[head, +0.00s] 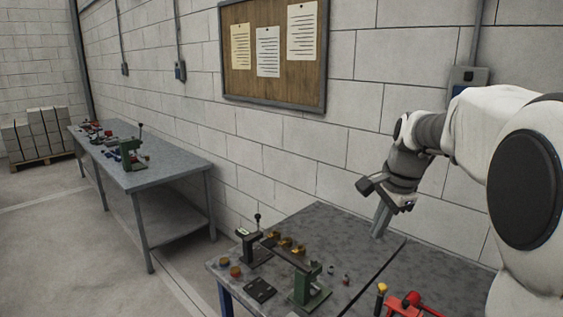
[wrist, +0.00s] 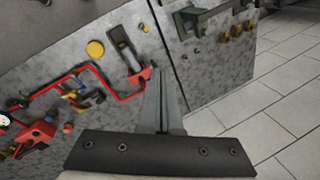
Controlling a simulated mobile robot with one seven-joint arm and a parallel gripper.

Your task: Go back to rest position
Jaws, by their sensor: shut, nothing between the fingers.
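My gripper (head: 380,222) is shut and empty. In the head view it hangs from my white and grey arm, pointing down above the back part of the near grey table (head: 345,228), close to the wall. I cannot tell its exact height over the table. In the wrist view the closed fingers (wrist: 161,85) point away from the camera over the grey tabletop, near a seam between two tables. No object is between them.
A green fixture (head: 308,288), a dark lever stand (head: 254,248) and brass parts (head: 286,243) stand on the near table. Red tools (head: 410,305) lie at the front right. Another workbench (head: 160,168) stands left. A notice board (head: 272,52) hangs on the wall.

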